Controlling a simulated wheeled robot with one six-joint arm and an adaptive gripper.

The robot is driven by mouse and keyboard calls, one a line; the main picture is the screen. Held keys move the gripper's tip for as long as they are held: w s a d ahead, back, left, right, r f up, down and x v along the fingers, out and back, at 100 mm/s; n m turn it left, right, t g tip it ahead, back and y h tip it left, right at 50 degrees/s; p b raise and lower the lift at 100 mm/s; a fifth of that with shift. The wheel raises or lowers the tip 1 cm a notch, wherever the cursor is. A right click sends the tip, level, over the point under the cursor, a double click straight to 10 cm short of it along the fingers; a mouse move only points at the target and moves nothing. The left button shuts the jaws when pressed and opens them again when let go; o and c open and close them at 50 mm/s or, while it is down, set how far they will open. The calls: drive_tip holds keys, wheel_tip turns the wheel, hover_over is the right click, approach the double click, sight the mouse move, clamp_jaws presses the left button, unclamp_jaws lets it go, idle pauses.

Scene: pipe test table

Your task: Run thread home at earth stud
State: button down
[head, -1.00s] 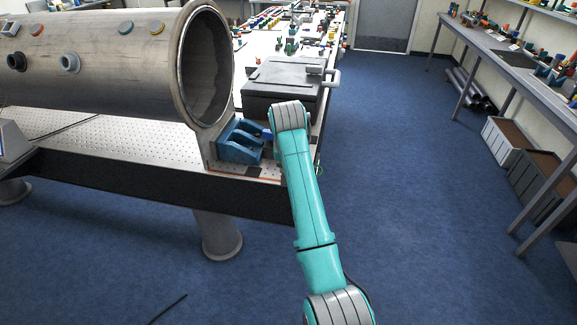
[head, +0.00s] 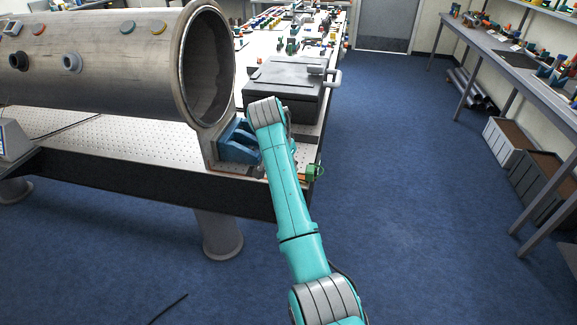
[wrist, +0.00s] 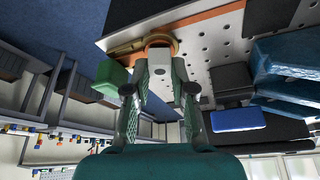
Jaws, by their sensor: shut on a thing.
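In the wrist view my gripper (wrist: 160,80) has its two fingers on either side of a grey fitting (wrist: 157,67) and is shut on it. A brass-coloured ring (wrist: 160,41) shows around or just behind the fitting, by the perforated table top. I take this to be the earth stud place, but the stud itself is hidden. An orange strip (wrist: 200,22) runs along the table edge beside it. A green block (wrist: 112,80) sits just left of the fingers. In the head view my arm hides the gripper. A green part (head: 315,172) shows at the table corner.
A dark case (head: 285,85) stands behind my arm. The blue floor (head: 400,200) right of the table is clear.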

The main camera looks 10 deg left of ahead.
idle(0.3)
drive_tip(key=m+h, duration=0.1)
drive_tip(key=m, duration=0.3)
drive_tip(key=shift+a+g, duration=0.1)
drive_tip(key=shift+g, duration=0.3)
drive_tip(key=shift+w+m+h, duration=0.1)
drive_tip(key=shift+m+h, duration=0.2)
drive_tip(key=shift+m, duration=0.4)
drive_tip(key=shift+m+g+h, duration=0.3)
drive_tip(key=shift+m+g, duration=0.4)
drive_tip(key=shift+m, duration=0.5)
drive_tip(key=shift+m+g, duration=0.4)
drive_tip(key=shift+m, duration=0.9)
drive_tip(key=c, duration=0.6)
unclamp_jaws()
